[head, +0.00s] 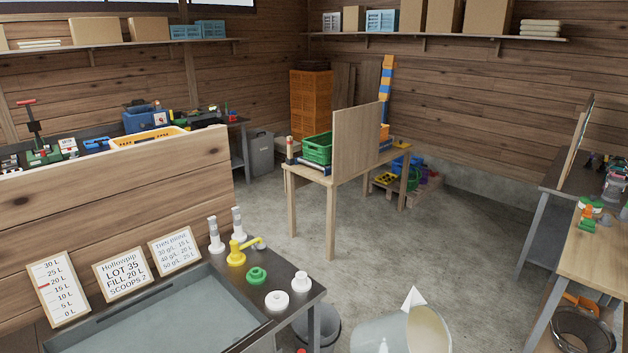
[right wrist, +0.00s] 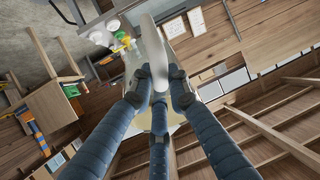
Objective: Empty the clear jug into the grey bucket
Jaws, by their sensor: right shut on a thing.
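The clear jug (head: 375,336) is at the bottom edge of the head view, pale and see-through, cut off by the frame. It looks tilted, its cream-coloured round end facing right and a pointed lip at its top. I cannot tell how much is in it. In the right wrist view my right gripper (right wrist: 158,82) is shut on a pale curved bar that looks like the jug's handle. The jug's pale body (right wrist: 150,60) is behind the fingers. The grey bucket (head: 327,328) stands low beside the dark bench, left of the jug, partly hidden. My left gripper is not in view.
The dark bench with a grey basin (head: 160,318) is at front left, with valves and white and green fittings (head: 257,275) on its right end. Signs (head: 120,275) lean along its back. A wooden table (head: 310,177) stands mid-floor; another bench (head: 590,250) is at right. Concrete floor (head: 440,230) between is clear.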

